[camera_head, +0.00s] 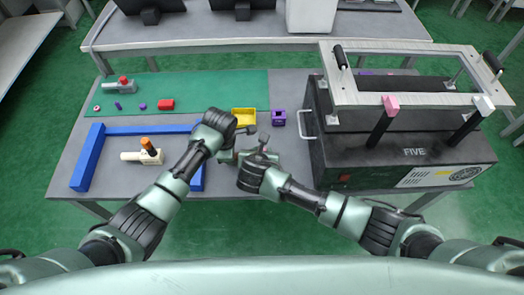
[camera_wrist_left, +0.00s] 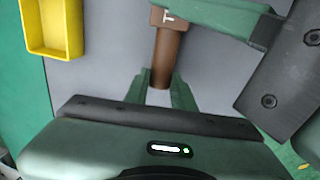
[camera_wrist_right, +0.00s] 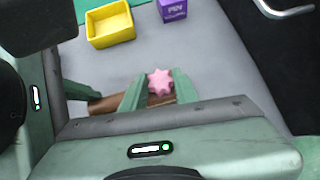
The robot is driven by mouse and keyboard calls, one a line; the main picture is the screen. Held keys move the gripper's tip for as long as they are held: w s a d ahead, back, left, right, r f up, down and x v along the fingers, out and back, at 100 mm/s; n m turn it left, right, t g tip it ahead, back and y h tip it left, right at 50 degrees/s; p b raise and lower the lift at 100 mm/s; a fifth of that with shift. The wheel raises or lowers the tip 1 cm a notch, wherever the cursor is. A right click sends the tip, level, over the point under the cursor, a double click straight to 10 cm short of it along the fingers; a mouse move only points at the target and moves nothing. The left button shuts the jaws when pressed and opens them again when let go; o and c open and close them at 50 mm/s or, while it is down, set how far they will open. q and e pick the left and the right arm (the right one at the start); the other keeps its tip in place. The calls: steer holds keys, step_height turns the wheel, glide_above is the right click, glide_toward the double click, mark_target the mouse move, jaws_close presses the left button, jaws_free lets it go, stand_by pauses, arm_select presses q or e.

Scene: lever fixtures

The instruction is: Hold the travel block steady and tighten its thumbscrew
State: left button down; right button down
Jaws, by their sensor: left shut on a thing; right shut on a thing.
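The travel block is a brown bar marked T (camera_wrist_left: 164,45), with its lower end between the fingers of my left gripper (camera_wrist_left: 162,92). My left gripper, also in the head view (camera_head: 227,156), is shut on it. The bar shows partly in the right wrist view (camera_wrist_right: 108,104). The pink star-shaped thumbscrew (camera_wrist_right: 160,81) sits at the bar's other end. My right gripper (camera_wrist_right: 158,88) is shut on it, with one finger on each side. In the head view the grippers are close together and largely hide the block.
A yellow bin (camera_head: 243,116) and a purple box (camera_head: 278,118) stand just behind the grippers. A large black machine (camera_head: 400,150) with a handle is close on the right. Blue bars (camera_head: 87,158) and a cream fixture with an orange knob (camera_head: 131,156) lie left.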

steer(key=c, duration=1.1)
jaws_free()
steer(key=shift+o, duration=0.2)
steer(key=v, duration=1.2)
